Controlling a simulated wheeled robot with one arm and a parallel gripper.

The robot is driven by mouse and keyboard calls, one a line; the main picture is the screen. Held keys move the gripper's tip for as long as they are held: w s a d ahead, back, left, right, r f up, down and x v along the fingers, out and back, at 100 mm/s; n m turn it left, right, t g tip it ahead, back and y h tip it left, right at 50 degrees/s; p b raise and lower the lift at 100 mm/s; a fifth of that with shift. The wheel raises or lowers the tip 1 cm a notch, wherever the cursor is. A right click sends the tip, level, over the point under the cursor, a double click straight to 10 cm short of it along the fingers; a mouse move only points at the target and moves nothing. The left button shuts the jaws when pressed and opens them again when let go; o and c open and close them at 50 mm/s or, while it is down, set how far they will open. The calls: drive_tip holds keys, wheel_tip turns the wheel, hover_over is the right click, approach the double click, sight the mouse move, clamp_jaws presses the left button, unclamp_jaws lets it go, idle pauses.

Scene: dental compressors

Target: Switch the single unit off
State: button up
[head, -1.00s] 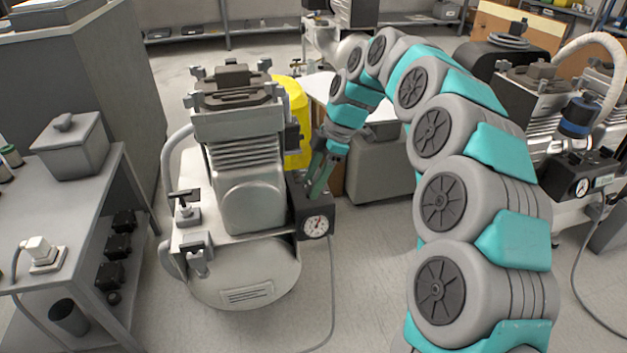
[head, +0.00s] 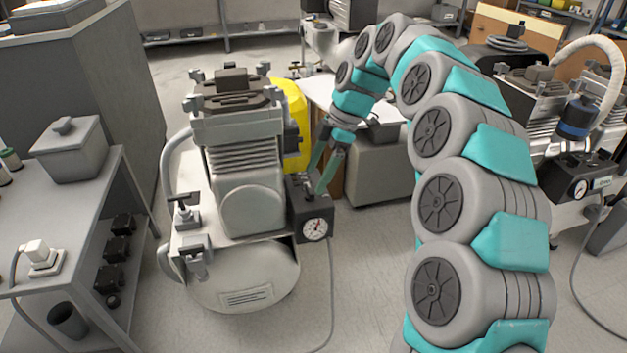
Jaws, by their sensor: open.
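The single compressor unit (head: 250,208) stands on the floor left of the middle, with one pump head on a grey tank. On its right side is a black switch box (head: 297,214) with a round pressure gauge (head: 315,229) on the front. A small switch part (head: 308,187) shows on top of the box. My gripper (head: 314,190) points down over the top of the box, its two fingers apart on either side of the switch part. Whether the fingers touch it I cannot tell.
A grey bench (head: 95,215) with a lidded box (head: 70,150) and a plug in a socket (head: 40,254) stands at the left. Another compressor with twin heads (head: 540,110) is at the right. A yellow container (head: 293,125) stands behind the unit. A cable runs down to clear floor in front.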

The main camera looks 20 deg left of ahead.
drive_tip(key=v, duration=0.4)
drive_tip(key=shift+r, duration=0.25)
drive_tip(key=shift+d, duration=0.1)
drive_tip(key=s+d+r+m+h+p, duration=0.1)
drive_tip(key=s+d+r+m+p, duration=0.3)
drive_tip(key=s+d+m, duration=0.85)
drive_tip(key=s+d+f+m+h+p, duration=0.1)
drive_tip(key=s+d+f+m, duration=0.1)
drive_tip(key=s+d+m, duration=0.2)
drive_tip(key=s+d+f+m+h+p, duration=0.1)
drive_tip(key=s+d+m, duration=0.3)
drive_tip(key=s+d, duration=0.4)
drive_tip(key=s+d+f+m+p, duration=0.1)
drive_tip(key=s+d+f+m, duration=0.2)
drive_tip(key=s, duration=0.8)
drive_tip(key=d+m, duration=0.1)
drive_tip(key=d, duration=0.1)
drive_tip(key=shift+s+d+f+t+h, duration=0.3)
drive_tip(key=shift+d+f+h, duration=0.1)
